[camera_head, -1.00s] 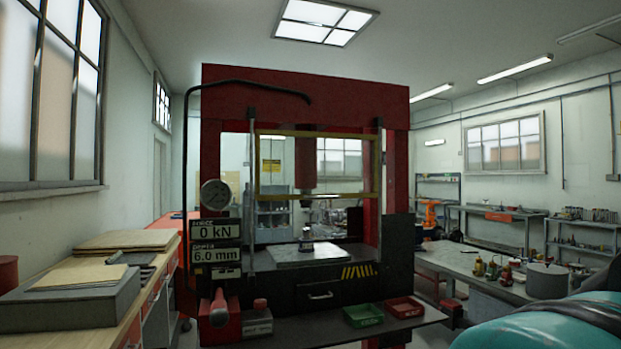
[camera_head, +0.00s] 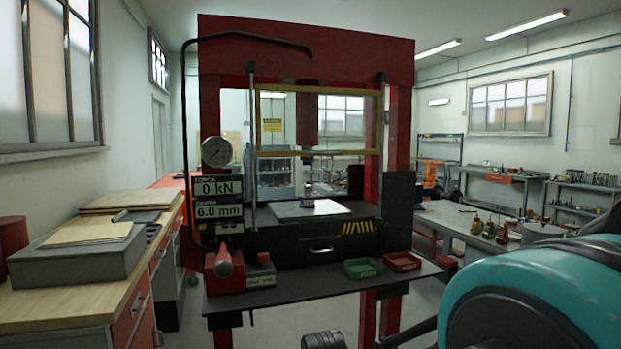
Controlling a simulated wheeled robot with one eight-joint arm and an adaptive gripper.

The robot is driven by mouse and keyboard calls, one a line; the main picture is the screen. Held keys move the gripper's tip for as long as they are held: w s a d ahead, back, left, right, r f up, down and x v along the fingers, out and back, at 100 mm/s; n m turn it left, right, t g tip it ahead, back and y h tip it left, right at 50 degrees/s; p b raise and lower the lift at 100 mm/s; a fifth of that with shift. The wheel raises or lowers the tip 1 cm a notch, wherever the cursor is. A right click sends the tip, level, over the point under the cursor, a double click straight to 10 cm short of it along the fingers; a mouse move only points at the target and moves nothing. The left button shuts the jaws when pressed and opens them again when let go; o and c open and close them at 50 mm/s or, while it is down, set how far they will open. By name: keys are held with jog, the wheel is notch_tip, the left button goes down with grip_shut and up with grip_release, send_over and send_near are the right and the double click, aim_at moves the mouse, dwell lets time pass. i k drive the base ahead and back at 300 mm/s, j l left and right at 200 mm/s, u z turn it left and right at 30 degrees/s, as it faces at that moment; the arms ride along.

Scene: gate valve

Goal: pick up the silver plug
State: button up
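A small silver and dark piece (camera_head: 307,202) stands on the pale plate (camera_head: 330,211) on the bed of the red press (camera_head: 305,50). It is the likeliest silver plug, but it is too small to be sure. Nothing touches it from above; the press ram (camera_head: 307,120) is well clear of it. My gripper's fingers do not show. A teal and black part of my arm fills the lower right corner, away from the plate.
A yellow-framed guard (camera_head: 318,153) hangs in the press opening, above the plate. On the front shelf (camera_head: 310,287) are a green tray (camera_head: 362,269), a red tray (camera_head: 401,262) and a red vise-like piece (camera_head: 224,270). A wooden bench (camera_head: 60,310) stands left. A dark ribbed piece (camera_head: 323,341) shows at the bottom edge.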

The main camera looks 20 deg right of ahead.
aim_at(307, 188)
jog(key=i+l+z, duration=0.45)
jog(key=z, duration=0.15)
jog(key=i+l+z, duration=0.2)
jog(key=z, duration=0.25)
jog(key=i+l+z, duration=0.15)
jog(key=z, duration=0.3)
jog(key=i+z, duration=0.6)
jog(key=z, duration=0.3)
jog(key=i+z, duration=0.3)
jog(key=i, duration=0.75)
jog(key=i+u, duration=0.5)
jog(key=u, duration=0.25)
jog(key=i+u, duration=0.35)
jog(key=i+j+u, duration=0.15)
jog(key=u, duration=0.3)
jog(key=i+u, duration=0.65)
jog(key=u, duration=0.3)
jog(key=i+u, duration=0.1)
jog(key=i, duration=0.6)
jog(key=i+j+u, duration=0.1)
jog(key=i, duration=0.6)
jog(key=i+u, duration=0.1)
jog(key=i, duration=0.6)
jog(key=i+l+u, duration=0.1)
jog(key=i, duration=0.55)
jog(key=i+l+u, duration=0.1)
jog(key=i, duration=0.6)
